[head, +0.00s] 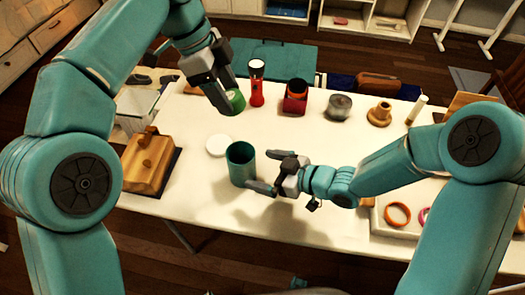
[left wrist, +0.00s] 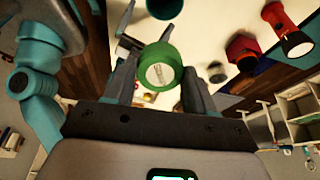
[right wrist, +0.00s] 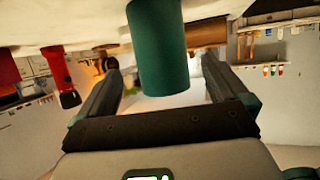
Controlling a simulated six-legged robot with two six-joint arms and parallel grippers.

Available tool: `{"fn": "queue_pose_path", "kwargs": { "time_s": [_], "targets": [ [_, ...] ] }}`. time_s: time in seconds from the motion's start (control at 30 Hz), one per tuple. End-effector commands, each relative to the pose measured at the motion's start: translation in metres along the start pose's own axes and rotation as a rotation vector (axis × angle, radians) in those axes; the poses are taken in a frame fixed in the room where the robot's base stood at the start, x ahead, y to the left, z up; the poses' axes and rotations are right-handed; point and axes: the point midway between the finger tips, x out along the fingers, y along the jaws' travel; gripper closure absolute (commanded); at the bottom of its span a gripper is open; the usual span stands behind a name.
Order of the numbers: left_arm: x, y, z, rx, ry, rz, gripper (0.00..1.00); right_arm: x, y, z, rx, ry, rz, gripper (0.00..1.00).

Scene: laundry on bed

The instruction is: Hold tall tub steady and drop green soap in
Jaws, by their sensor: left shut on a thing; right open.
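The tall teal tub (head: 241,168) stands upright and open-topped near the middle of the white table. It also shows in the right wrist view (right wrist: 160,55), between the spread fingers. My right gripper (head: 265,174) is open just right of the tub; I see no grip on it. The round green soap (head: 236,102) is in my left gripper (head: 226,98), behind and slightly left of the tub. In the left wrist view the soap (left wrist: 160,70) sits between the fingertips, with a pale label facing the camera. I cannot tell how far it is above the table.
A white disc (head: 218,145) lies beside the tub. A red flashlight (head: 256,88), a red container (head: 295,98), a grey tin (head: 340,107) and a wooden piece (head: 379,114) stand along the back. A wooden box (head: 149,160) is at left; a ring tray (head: 385,222) is at right.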

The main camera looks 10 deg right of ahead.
Motion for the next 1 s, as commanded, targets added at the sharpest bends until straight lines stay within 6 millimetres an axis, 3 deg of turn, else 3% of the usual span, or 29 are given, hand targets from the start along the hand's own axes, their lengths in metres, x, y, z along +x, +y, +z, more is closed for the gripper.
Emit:
{"fn": "queue_pose_path", "kwargs": {
  "time_s": [0.2, 0.4, 0.8, 0.83, 0.97, 1.0],
  "targets": [
    [0.0, 0.0, 0.0, -0.001, 0.0, -0.001, 0.76, 0.047, -0.002, 0.001, -0.002, -0.001, -0.004, 0.0],
    [0.0, 0.0, 0.0, -0.001, -0.001, -0.001, 0.76, 0.074, -0.001, 0.0, -0.002, 0.0, -0.002, 0.0],
    [0.0, 0.0, 0.0, -0.001, -0.001, -0.001, 0.76, 0.083, 0.0, 0.0, -0.001, 0.0, 0.0, 0.0],
    [0.0, 0.0, 0.0, -0.001, -0.001, -0.001, 0.76, 0.083, 0.0, 0.0, -0.001, 0.0, 0.0, 0.06],
    [0.0, 0.0, 0.0, -0.001, -0.001, -0.001, 0.76, 0.082, 0.0, 0.0, -0.001, 0.0, 0.0, 0.49],
    [0.0, 0.0, 0.0, -0.001, -0.001, -0.001, 0.76, 0.082, 0.0, 0.0, -0.001, 0.0, 0.0, 0.49]
  ]
}}
